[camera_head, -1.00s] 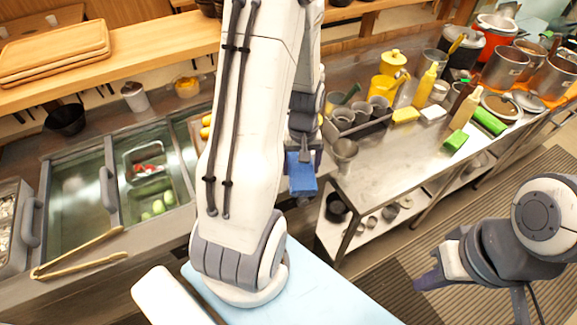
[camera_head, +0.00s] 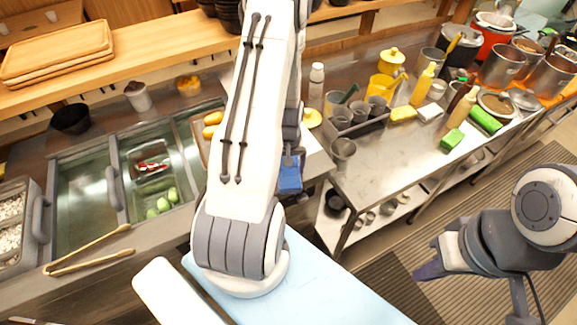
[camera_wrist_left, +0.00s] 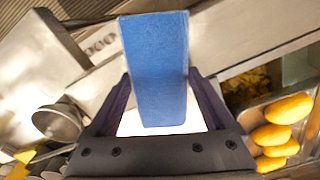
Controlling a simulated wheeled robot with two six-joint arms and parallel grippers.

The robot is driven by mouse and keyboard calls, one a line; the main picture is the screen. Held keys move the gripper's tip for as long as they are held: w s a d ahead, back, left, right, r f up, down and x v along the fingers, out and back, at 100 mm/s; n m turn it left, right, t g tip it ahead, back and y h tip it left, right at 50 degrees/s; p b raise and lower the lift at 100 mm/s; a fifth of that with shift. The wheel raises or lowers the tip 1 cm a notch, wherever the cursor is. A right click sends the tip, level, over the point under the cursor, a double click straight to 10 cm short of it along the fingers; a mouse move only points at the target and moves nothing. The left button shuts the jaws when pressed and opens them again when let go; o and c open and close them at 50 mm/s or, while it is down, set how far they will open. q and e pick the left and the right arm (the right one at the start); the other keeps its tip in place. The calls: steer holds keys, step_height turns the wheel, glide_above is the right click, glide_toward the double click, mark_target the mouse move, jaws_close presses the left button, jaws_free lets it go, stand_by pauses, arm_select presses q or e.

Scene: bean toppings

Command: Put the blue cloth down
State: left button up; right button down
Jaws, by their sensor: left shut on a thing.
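The blue cloth (camera_head: 290,179) hangs in the air as a folded, block-like piece beyond my left forearm, near the left corner of the steel table (camera_head: 385,160). My left gripper (camera_head: 291,158) is shut on it; the arm partly hides the gripper in the head view. In the left wrist view the cloth (camera_wrist_left: 158,65) sits between the two fingers of the left gripper (camera_wrist_left: 158,85). My right gripper (camera_head: 430,270) is low on the right, over the floor mat and away from the cloth; its finger gap cannot be made out.
Topping bins (camera_head: 85,195) and tongs (camera_head: 90,250) lie left.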

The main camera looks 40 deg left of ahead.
arm_select(q)
steer(key=shift+f, duration=0.15)
steer(key=o, duration=0.9)
